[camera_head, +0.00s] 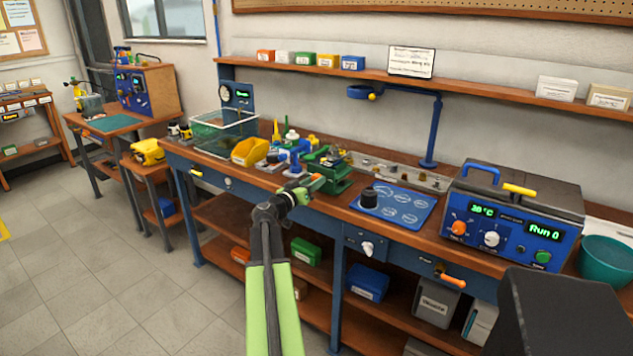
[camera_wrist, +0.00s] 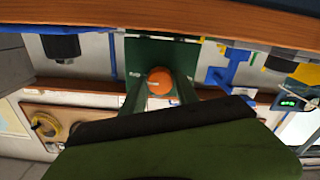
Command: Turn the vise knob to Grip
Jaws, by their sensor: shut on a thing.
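The green vise (camera_head: 338,172) stands near the front edge of the workbench in the head view. Its orange knob (camera_wrist: 159,80) shows in the wrist view, round, in front of the vise's green face (camera_wrist: 150,53). A small pale mark is on the knob; the lettering beside it is too small to read. My gripper (camera_wrist: 160,88) has one finger on each side of the knob and is shut on it. In the head view my gripper (camera_head: 311,185) reaches the vise from the front, and the knob is mostly hidden there.
A blue mat (camera_head: 400,222) with a black knob-like part (camera_head: 368,197) lies right of the vise. Farther right is a blue control box (camera_head: 505,230). A yellow bin (camera_head: 250,151) and small parts crowd the left. The floor in front is clear at left.

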